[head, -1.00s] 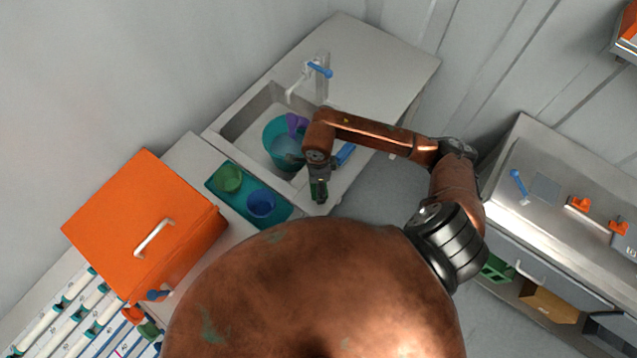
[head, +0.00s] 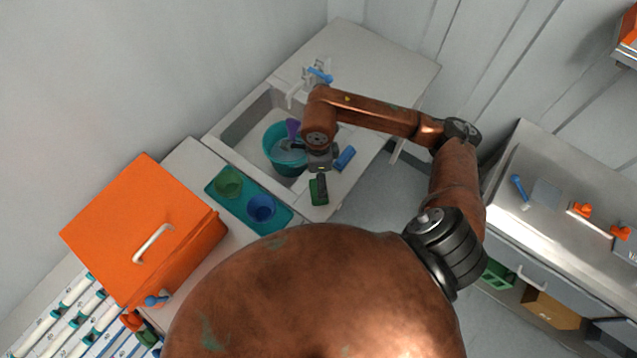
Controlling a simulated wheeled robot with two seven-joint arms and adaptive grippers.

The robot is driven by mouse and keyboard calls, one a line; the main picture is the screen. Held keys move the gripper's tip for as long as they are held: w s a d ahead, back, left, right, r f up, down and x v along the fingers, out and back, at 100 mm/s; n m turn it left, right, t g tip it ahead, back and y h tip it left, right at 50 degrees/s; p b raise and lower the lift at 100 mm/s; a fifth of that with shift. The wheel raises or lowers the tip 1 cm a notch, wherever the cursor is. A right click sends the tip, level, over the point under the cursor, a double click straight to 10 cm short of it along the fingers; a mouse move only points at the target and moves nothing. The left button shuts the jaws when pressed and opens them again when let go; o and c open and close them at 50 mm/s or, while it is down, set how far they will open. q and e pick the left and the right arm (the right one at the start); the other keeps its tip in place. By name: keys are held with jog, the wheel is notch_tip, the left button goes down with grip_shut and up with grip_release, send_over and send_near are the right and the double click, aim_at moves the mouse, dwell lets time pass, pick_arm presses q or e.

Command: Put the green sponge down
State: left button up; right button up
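The green sponge (head: 313,194) lies on the pale counter strip at the front right edge of the sink, with a dark grey upright piece on top of it; I cannot tell whether that is its handle. My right gripper (head: 320,160) is above and behind the sponge, near the sink's right rim, and looks apart from it. Its fingers are mostly hidden under the wrist, so I cannot tell whether they are open. My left gripper is out of view.
A teal bowl (head: 272,153) with a purple utensil (head: 293,127) sits in the sink (head: 240,130). A blue object (head: 345,157) lies on the right rim. A teal tray (head: 239,204) holds a green cup (head: 228,181) and a blue cup (head: 261,207). An orange box (head: 120,220) stands left.

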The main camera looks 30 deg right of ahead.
jog(key=shift+r, duration=1.35)
jog(key=shift+s, duration=0.1)
